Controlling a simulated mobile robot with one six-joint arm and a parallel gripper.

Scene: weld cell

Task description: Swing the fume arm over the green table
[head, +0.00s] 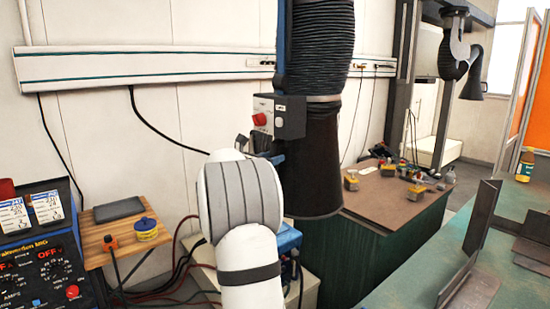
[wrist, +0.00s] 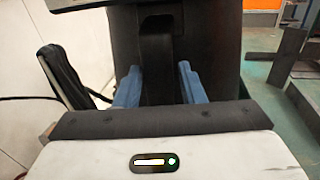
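The fume arm's black hood (head: 312,160) hangs from a ribbed black hose (head: 321,45) in the middle of the head view, left of the green table (head: 408,285). A grey box with a red knob (head: 276,117) is on its near side. In the wrist view the dark hood (wrist: 222,60) fills the middle, with a black upright handle (wrist: 157,65) in front. My gripper (wrist: 158,82) has its two blue fingers either side of this handle. Whether they press on it is not clear. In the head view my white arm largely hides the gripper.
Steel plates (head: 470,250) stand and lie on the green table. A brown-topped bench with green sides (head: 385,200) stands behind the hood, with several small yellow-and-grey pieces. A welder (head: 40,255) and a wooden shelf (head: 124,232) are at left. Cables hang along the wall.

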